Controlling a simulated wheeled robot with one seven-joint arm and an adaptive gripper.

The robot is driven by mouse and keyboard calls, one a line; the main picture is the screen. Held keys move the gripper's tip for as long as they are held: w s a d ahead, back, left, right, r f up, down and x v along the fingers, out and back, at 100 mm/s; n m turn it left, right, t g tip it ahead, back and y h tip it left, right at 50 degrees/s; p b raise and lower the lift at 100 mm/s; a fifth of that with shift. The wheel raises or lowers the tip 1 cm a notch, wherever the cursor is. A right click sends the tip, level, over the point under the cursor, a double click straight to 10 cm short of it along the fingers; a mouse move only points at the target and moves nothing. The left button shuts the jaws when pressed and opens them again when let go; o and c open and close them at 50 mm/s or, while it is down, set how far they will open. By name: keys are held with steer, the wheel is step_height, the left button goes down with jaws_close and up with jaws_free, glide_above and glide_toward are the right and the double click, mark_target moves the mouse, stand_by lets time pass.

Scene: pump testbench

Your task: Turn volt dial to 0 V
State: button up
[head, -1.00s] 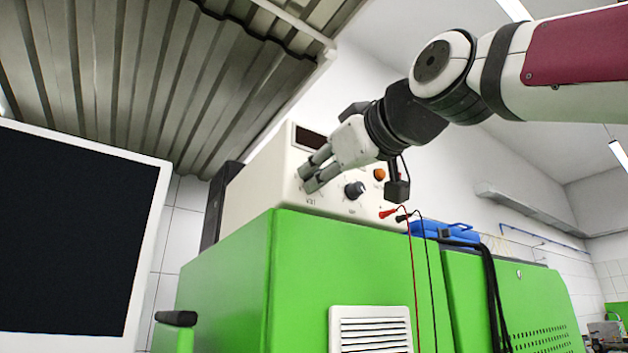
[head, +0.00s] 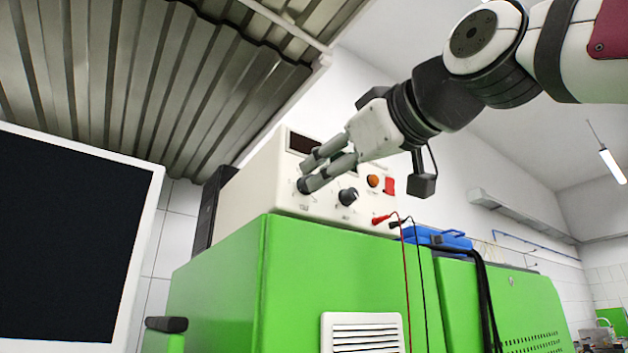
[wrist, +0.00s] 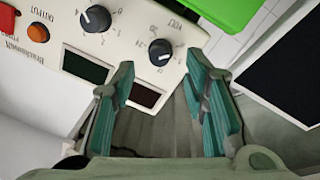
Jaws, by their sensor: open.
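The volt dial (head: 302,187) is the left black knob on the front of a cream power supply (head: 258,186). It is partly hidden behind a fingertip in the head view. In the wrist view the volt dial (wrist: 160,52) shows whole, beside its VOLT lettering; I cannot read its pointer setting surely. My gripper (head: 306,175) is open and empty in front of the panel. In the wrist view its teal fingers (wrist: 160,78) stand wide apart, one on each side of the dial's line. I cannot tell whether a fingertip touches the panel.
A second black dial (head: 348,196) sits right of it, with an orange button (head: 373,181) and red switch (head: 389,186). Red and black leads (head: 402,222) hang from the panel. The supply stands on a green cabinet (head: 330,262). A dark screen (head: 65,235) stands at left.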

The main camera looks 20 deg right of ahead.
steer(key=s, duration=0.7)
steer(key=shift+d+f, duration=0.2)
steer(key=shift+d, duration=0.25)
steer(key=shift+s, duration=0.1)
steer(key=w+a+f+m+g+h, duration=0.15)
steer(key=f+g, duration=0.25)
steer(key=f, duration=1)
steer(key=w+f+m+g, duration=0.1)
steer(key=w+f+g, duration=0.15)
steer(key=f, duration=1.05)
steer(key=s+f+m+g+h, duration=0.15)
steer(key=s+f+g, duration=0.45)
steer(key=f, duration=0.9)
steer(key=s+f+m+g, duration=0.35)
steer(key=s+f, duration=0.45)
steer(key=f, duration=0.6)
step_height(320, 180, up, 16)
steer(key=t+p, duration=0.2)
steer(key=p, duration=1.2)
steer(key=shift+s+d, duration=0.15)
steer(key=shift+d, duration=0.1)
steer(key=shift+f+n, duration=0.1)
steer(key=shift+n, duration=0.15)
